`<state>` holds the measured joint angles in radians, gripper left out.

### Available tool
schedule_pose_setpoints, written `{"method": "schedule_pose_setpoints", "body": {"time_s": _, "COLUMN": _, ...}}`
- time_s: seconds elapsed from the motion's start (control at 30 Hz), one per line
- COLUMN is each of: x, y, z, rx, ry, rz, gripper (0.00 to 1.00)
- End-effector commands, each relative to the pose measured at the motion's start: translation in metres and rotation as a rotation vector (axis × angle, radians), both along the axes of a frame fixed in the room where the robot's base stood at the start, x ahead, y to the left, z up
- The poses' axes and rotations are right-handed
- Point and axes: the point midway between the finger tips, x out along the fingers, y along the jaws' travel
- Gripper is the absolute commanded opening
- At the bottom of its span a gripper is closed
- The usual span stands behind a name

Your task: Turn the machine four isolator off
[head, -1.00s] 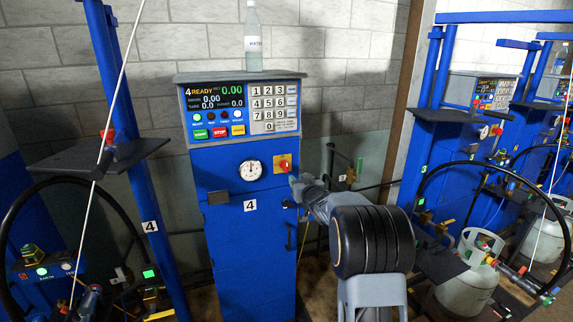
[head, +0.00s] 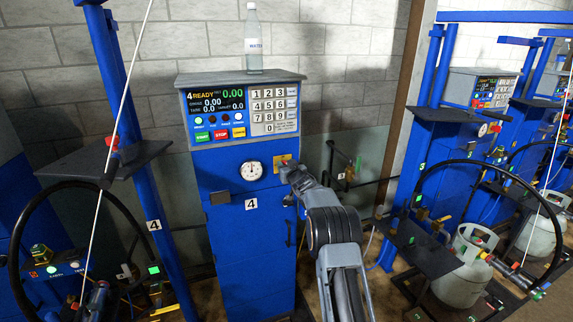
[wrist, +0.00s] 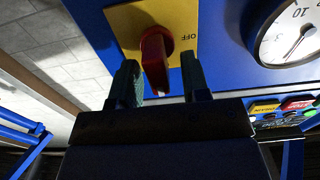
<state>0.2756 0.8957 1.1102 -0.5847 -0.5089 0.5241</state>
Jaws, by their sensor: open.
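The machine four isolator is a red rotary handle (wrist: 155,58) on a yellow plate (wrist: 185,22) marked OFF, seen close up in the wrist view. In the head view the yellow plate (head: 282,159) is on the blue cabinet (head: 245,235) labelled 4, and my arm hides most of the handle. My gripper (wrist: 158,85) is open, with one finger on each side of the handle's near end and a visible gap on both sides. In the head view my gripper (head: 288,172) is at the plate, its fingers hard to make out.
A round gauge (head: 252,171) sits left of the isolator, below the keypad and display panel (head: 240,112) reading READY. A water bottle (head: 253,42) stands on top of the cabinet. A gas cylinder (head: 471,250) and the machine 3 frame are to the right.

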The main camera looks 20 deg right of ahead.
Motion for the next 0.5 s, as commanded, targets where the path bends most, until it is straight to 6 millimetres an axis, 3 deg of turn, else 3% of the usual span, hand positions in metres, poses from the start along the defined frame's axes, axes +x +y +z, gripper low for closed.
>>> {"method": "schedule_pose_setpoints", "body": {"time_s": 0.4, "x": 0.0031, "y": 0.0001, "z": -0.0005, "rx": 0.0, "ry": 0.001, "rz": 0.0, "gripper": 0.43}}
{"method": "schedule_pose_setpoints", "body": {"time_s": 0.5, "x": 0.003, "y": 0.0, "z": -0.0004, "rx": 0.0, "ry": 0.001, "rz": 0.0, "gripper": 0.34}}
